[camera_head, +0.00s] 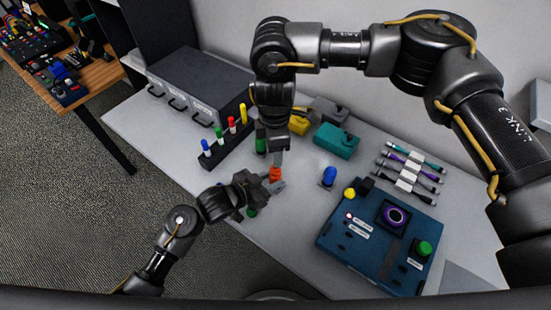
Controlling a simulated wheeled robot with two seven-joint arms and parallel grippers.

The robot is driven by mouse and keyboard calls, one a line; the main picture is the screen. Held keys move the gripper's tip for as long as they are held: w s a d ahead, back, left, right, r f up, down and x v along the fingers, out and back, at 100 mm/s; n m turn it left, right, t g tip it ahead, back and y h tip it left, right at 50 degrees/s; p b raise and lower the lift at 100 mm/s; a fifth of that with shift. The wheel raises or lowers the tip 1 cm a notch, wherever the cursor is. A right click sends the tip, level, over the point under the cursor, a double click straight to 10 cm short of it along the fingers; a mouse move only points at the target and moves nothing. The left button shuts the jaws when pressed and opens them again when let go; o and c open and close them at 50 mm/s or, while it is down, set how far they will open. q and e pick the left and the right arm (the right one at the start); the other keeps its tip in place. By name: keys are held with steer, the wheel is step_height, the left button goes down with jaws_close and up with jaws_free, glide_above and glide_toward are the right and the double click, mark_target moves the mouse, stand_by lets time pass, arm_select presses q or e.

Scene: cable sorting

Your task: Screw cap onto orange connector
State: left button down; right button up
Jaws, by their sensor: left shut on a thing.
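The orange connector (275,174) stands upright near the middle of the table. My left gripper (272,184) comes in from the lower left and is shut on the orange connector, low on its body. My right gripper (277,162) reaches down from above, its fingertips directly over the connector's top. Whether it holds the cap cannot be made out, as the fingers hide that spot. No separate cap is clearly seen.
A rack (228,140) with several coloured markers and a grey drawer box (200,85) stand at left. A teal box (336,141), a blue-topped connector (328,177), several cables (411,172) and a blue control panel (375,245) lie to the right.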

step_height(320, 180, up, 3)
steer(key=shift+r, duration=0.2)
arm_select(q)
steer(key=c, duration=1)
jaws_free()
steer(key=shift+o, duration=0.2)
steer(key=b+v, duration=0.1)
steer(key=v, duration=0.9)
steer(key=shift+s+a+r, duration=0.2)
steer(key=shift+s+a, duration=0.05)
arm_select(e)
steer(key=shift+f, duration=0.55)
